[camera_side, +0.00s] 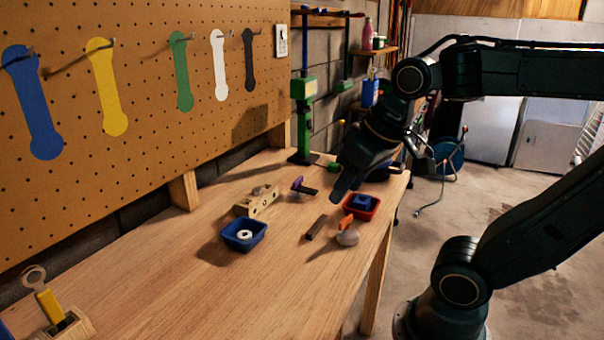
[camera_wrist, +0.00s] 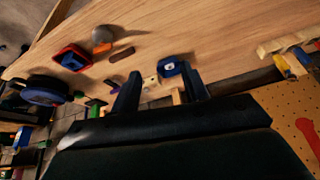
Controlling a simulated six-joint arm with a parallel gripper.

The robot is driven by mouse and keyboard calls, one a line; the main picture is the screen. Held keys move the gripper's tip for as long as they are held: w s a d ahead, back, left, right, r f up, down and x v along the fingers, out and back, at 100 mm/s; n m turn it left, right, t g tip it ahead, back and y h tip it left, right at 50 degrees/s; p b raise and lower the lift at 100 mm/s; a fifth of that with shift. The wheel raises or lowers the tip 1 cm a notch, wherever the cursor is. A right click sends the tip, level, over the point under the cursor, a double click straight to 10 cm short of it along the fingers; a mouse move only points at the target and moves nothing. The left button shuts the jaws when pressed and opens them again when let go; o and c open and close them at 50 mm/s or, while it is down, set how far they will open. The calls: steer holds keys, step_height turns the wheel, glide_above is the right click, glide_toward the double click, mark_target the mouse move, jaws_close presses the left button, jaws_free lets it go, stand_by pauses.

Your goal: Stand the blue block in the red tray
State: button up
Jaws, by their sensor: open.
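The red tray (camera_side: 375,210) sits near the right front edge of the bench. The blue block (camera_side: 361,201) is inside it; I cannot tell whether it stands or lies. In the wrist view the red tray (camera_wrist: 60,52) is at upper left, with the blue block (camera_wrist: 73,62) in it. My gripper (camera_side: 343,190) is above the bench, just behind and left of the tray in the side view, apart from the block. In the wrist view my gripper (camera_wrist: 160,88) has its two fingers spread, with nothing held between them.
A blue tray (camera_side: 258,241) with a white ring stands left of the red one. A wooden block (camera_side: 257,201), a purple-handled tool (camera_side: 303,186), a dark bar (camera_side: 317,227) and an orange-and-grey item (camera_side: 347,236) lie nearby. A green stand (camera_side: 304,125) rises behind.

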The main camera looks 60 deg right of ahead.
steer(key=shift+s+a+f+n+t+y, duration=0.15)
steer(key=shift+s+a+f+n, duration=0.1)
steer(key=shift+s+a+n, duration=0.4)
steer(key=shift+s+a+f+n+t+y, duration=0.15)
steer(key=shift+s+a+f+n, duration=0.1)
steer(key=shift+s+a+n, duration=0.3)
stand_by(0.6)
